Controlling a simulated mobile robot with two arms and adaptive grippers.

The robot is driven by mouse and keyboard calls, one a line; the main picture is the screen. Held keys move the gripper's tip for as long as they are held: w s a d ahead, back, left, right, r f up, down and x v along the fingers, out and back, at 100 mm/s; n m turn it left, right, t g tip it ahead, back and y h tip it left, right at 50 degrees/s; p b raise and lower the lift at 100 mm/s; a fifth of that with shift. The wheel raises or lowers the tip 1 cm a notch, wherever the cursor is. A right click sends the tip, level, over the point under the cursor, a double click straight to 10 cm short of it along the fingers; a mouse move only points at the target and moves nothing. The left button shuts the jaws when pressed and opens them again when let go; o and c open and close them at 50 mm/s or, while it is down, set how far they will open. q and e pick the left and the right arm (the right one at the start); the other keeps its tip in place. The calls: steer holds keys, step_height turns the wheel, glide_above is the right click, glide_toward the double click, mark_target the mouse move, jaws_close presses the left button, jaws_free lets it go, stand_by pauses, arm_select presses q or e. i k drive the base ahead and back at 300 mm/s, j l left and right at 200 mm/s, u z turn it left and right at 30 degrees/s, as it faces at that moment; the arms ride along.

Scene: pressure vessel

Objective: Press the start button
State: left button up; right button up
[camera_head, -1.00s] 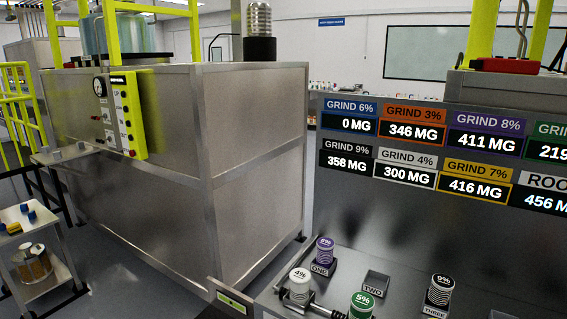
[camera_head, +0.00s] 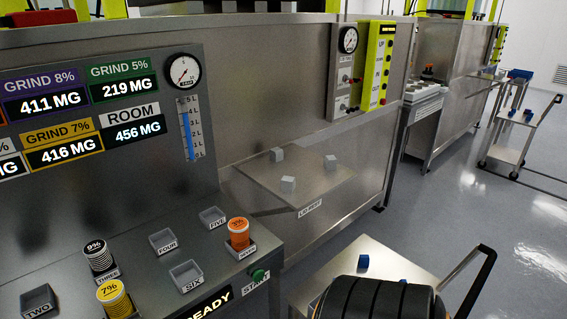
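The start button (camera_head: 259,275) is a small green round button on the front right of the metal console (camera_head: 135,245), beside a label reading START. A READY sign (camera_head: 207,302) is on the console's front edge to its left. Nothing is seen touching the button. Neither of my grippers is in view.
Canisters marked 9% (camera_head: 98,256), 7% (camera_head: 114,298) and an orange one (camera_head: 238,233) stand on the console among empty sockets. A shelf with pale cubes (camera_head: 288,184) is behind. A black ribbed object (camera_head: 380,299) is at the lower right; open floor lies beyond.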

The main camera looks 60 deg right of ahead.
mark_target(258, 275)
steer(key=z, duration=1.3)
